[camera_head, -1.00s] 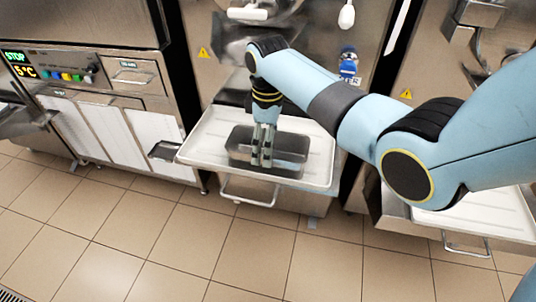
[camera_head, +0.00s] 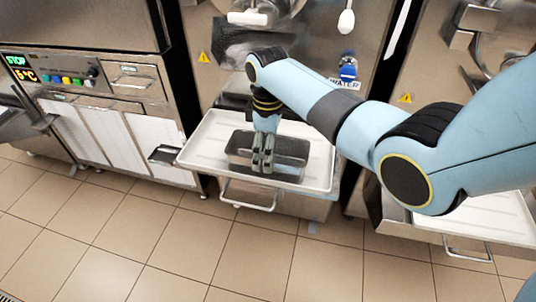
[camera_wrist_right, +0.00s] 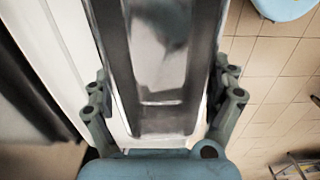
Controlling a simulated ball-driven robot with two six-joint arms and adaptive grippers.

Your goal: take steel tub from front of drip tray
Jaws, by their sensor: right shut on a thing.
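The steel tub (camera_head: 292,150) is a long grey metal pan at the front of the white drip tray (camera_head: 204,146), under the middle machine. My right gripper (camera_head: 262,168) comes down over the tub's near long side and is shut on it. In the right wrist view the tub (camera_wrist_right: 160,75) runs lengthwise between the two fingers of the gripper (camera_wrist_right: 165,105). I cannot tell whether the tub's base touches the tray. My left gripper is not in view.
The middle machine's steel front (camera_head: 225,75) rises behind the tray. A wire handle (camera_head: 248,205) sits below it. A control-panel machine (camera_head: 90,85) stands left, and another white tray (camera_head: 490,215) is at right. The tiled floor (camera_head: 190,255) in front is clear.

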